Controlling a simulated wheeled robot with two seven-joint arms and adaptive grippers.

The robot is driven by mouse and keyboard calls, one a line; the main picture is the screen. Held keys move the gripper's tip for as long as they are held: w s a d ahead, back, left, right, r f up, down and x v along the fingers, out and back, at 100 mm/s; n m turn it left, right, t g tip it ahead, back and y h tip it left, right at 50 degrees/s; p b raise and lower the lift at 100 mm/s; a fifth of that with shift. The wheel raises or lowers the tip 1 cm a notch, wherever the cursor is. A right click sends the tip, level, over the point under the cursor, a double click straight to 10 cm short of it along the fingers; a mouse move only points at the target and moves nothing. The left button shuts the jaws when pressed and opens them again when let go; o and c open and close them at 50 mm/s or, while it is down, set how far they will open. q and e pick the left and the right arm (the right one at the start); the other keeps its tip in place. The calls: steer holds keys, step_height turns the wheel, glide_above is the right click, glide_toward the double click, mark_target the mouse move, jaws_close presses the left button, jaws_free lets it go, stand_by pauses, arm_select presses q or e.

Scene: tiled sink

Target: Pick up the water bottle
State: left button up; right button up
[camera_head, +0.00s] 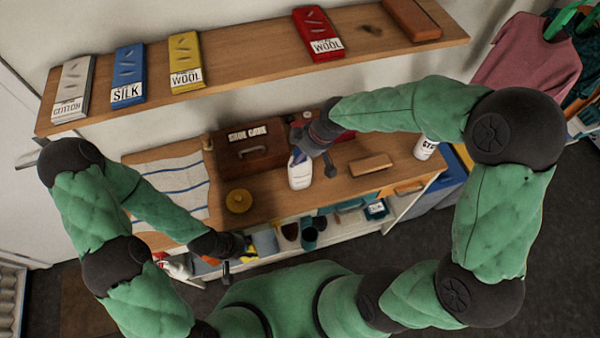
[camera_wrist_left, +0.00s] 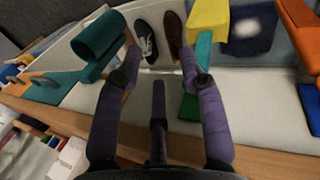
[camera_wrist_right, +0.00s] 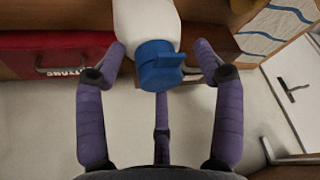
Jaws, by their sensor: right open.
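The water bottle (camera_head: 300,175) is white with a blue cap and stands on the wooden counter, near its front edge. In the right wrist view the white bottle (camera_wrist_right: 146,20) and its blue cap (camera_wrist_right: 160,68) lie between the spread fingers of my right gripper (camera_wrist_right: 158,50). My right gripper is open around the cap end, and I cannot tell whether a finger touches it. In the head view my right gripper (camera_head: 311,160) partly covers the bottle's top. My left gripper (camera_wrist_left: 165,62) is open and empty, low in front of the shelf below the counter.
A brown "Shoe Care" box (camera_head: 249,150), a yellow round tin (camera_head: 238,201), a striped cloth (camera_head: 170,180) and a wooden block (camera_head: 371,165) lie on the counter (camera_head: 275,200). A wall shelf (camera_head: 250,72) with several coloured boxes hangs above. Shoes (camera_wrist_left: 147,42) sit on the lower shelf.

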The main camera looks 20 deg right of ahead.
jaws_close()
steer(key=shift+r, duration=0.1)
steer(key=shift+r, duration=0.15)
